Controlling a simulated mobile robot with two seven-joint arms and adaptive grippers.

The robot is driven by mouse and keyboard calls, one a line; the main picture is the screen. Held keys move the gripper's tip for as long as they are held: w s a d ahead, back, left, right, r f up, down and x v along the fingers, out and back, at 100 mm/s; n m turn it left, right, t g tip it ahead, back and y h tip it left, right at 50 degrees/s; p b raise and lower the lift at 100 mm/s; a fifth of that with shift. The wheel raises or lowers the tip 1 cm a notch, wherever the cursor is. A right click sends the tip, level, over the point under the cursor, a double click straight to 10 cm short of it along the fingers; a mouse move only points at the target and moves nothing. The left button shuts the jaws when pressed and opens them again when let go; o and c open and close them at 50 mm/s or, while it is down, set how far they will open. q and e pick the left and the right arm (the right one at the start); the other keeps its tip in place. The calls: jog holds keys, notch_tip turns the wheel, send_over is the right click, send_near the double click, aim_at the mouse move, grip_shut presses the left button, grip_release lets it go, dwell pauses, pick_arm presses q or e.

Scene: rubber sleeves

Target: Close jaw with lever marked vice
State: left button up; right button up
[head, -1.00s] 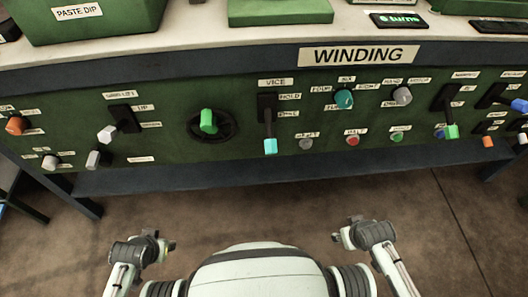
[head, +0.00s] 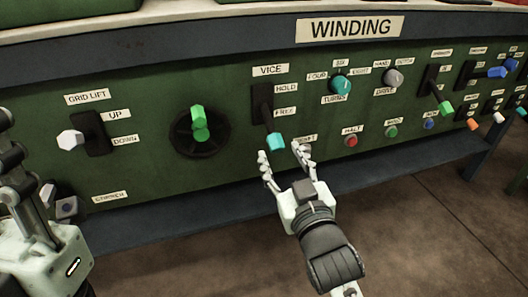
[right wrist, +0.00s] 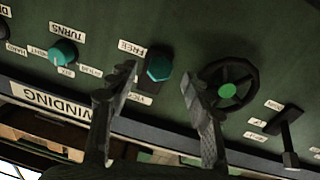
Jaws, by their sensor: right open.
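The vice lever has a teal tip (head: 275,141) and sits on a black plate (head: 263,104) on the green panel, under the VICE label (head: 270,70). The HOLD label (head: 287,88) is beside its upper part and the FREE label (head: 285,112) lower. The lever points down, towards the FREE side. My right gripper (head: 284,156) is open just below the teal tip, fingers pointing up at it. In the right wrist view, the teal tip (right wrist: 159,68) shows between the spread fingers (right wrist: 158,78), with no clear contact. My left gripper (head: 12,165) is partly cut off at the left edge.
A green-knobbed handwheel (head: 200,130) is left of the lever, and the GRID LIFT lever (head: 72,140) farther left. A teal turns knob (head: 341,85) and a red halt button (head: 350,141) are to the right. A bench rail (head: 200,208) runs below the panel.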

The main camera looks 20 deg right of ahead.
aim_at(272, 137)
jog(key=w+b, duration=0.1)
jog(key=w, duration=0.6)
jog(key=shift+w+d, duration=0.15)
jog(key=shift+w, duration=0.2)
jog(key=shift+c, duration=0.5)
grip_shut()
